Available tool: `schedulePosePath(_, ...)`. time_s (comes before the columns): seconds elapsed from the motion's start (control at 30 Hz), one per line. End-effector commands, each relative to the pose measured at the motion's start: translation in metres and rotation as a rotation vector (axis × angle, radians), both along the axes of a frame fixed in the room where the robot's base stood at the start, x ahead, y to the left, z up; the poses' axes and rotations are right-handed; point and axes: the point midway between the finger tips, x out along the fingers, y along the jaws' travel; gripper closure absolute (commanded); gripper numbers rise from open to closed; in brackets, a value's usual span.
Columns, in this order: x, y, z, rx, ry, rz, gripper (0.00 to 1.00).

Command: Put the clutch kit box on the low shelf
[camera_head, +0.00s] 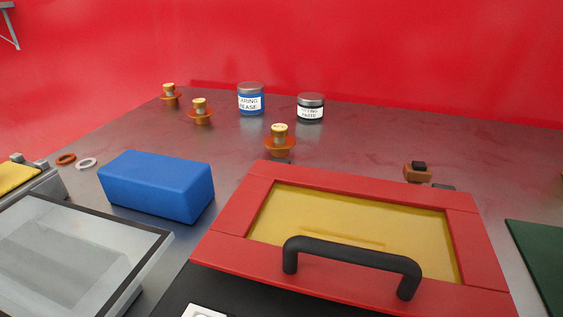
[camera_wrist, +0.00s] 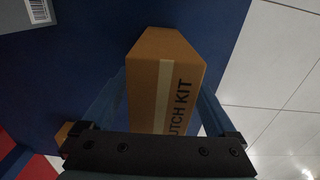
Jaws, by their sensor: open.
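The clutch kit box (camera_wrist: 182,75) is a brown cardboard box with a pale tape strip and dark lettering, partly cut off by my gripper, in the wrist view. It rests on a dark blue surface (camera_wrist: 85,55). My gripper (camera_wrist: 165,110) is open, with one finger on each side of the box; I cannot tell whether the fingers touch it. Neither the box nor my gripper shows in the head view. I cannot tell whether the blue surface is the low shelf.
A metal workbench (camera_head: 340,145) holds a red-framed case (camera_head: 470,240) with a black handle, a blue block (camera_head: 155,185), a clear-lidded tray (camera_head: 70,250), and two cans (camera_head: 251,99). In the wrist view, a labelled box (camera_wrist: 38,12) is at upper left and pale floor tiles (camera_wrist: 280,60) are at right.

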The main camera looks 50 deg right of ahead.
Motion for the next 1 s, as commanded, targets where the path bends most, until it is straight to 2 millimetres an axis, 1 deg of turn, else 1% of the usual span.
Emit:
schedulePosePath(0.13, 0.0, 0.0, 0.004, -0.001, -0.001, -0.001, 0.07)
schedulePosePath(0.23, 0.0, 0.0, 0.016, 0.0, -0.001, 0.0, 0.07)
schedulePosePath(0.37, 0.001, 0.0, 0.043, -0.001, -0.001, 0.001, 0.07)
schedulePosePath(0.5, 0.001, 0.0, 0.076, -0.002, -0.003, 0.001, 0.07)
schedulePosePath(0.6, 0.001, 0.0, 0.095, -0.001, -0.003, 0.001, 0.07)
schedulePosePath(0.7, 0.001, 0.0, 0.109, -0.001, -0.002, 0.001, 0.07)
schedulePosePath(0.83, 0.001, 0.0, 0.12, 0.0, 0.0, 0.001, 0.07)
schedulePosePath(1.0, 0.0, 0.0, 0.123, 0.0, 0.0, 0.001, 0.07)
